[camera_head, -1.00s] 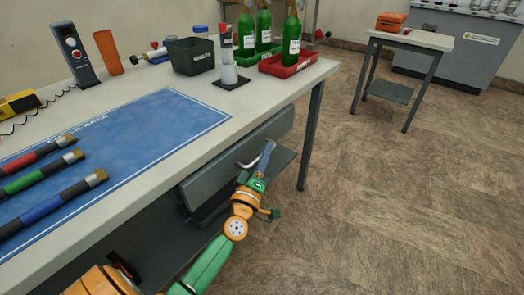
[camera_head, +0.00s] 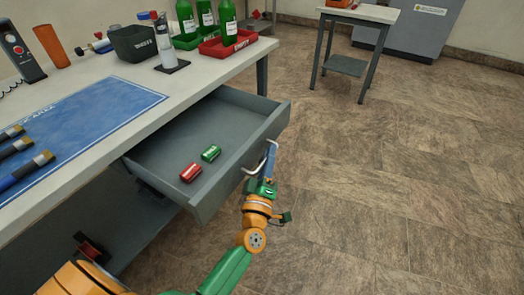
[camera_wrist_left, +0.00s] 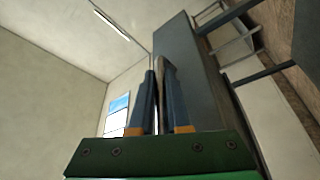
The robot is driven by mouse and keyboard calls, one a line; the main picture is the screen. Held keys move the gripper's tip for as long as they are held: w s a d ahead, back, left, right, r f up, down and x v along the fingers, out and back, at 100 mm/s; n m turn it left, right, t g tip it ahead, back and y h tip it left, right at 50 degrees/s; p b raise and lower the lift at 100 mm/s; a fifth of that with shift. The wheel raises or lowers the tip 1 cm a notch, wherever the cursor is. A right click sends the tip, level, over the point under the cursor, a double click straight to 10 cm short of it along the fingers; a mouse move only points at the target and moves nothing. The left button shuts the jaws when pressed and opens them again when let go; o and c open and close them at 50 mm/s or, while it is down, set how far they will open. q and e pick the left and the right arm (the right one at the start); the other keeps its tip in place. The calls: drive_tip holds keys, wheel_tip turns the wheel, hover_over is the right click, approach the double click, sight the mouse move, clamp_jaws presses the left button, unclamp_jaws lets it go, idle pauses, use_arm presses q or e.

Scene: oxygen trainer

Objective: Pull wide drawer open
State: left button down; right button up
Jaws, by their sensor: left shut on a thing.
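The wide drawer (camera_head: 240,160) is pulled well out from under the workbench, and its grey inside shows. A red battery-like block (camera_head: 191,173) and a green one (camera_head: 211,153) lie in it. My left gripper (camera_head: 267,160) is at the drawer's front and shut on its metal bar handle (camera_head: 250,170). My right gripper is not in view.
The workbench (camera_head: 200,75) holds a blue mat (camera_head: 80,125), a dark bin (camera_head: 133,43) and a red tray (camera_head: 228,44) with green bottles. A small side table (camera_head: 365,12) stands at the back. The floor right of the drawer is clear.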

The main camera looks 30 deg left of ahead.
use_arm(q)
drive_tip(key=shift+d, duration=0.65)
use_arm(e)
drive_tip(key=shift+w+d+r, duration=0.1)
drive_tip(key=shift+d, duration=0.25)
use_arm(q)
drive_tip(key=c, duration=0.9)
unclamp_jaws()
drive_tip(key=v, duration=0.7)
drive_tip(key=shift+s, duration=0.1)
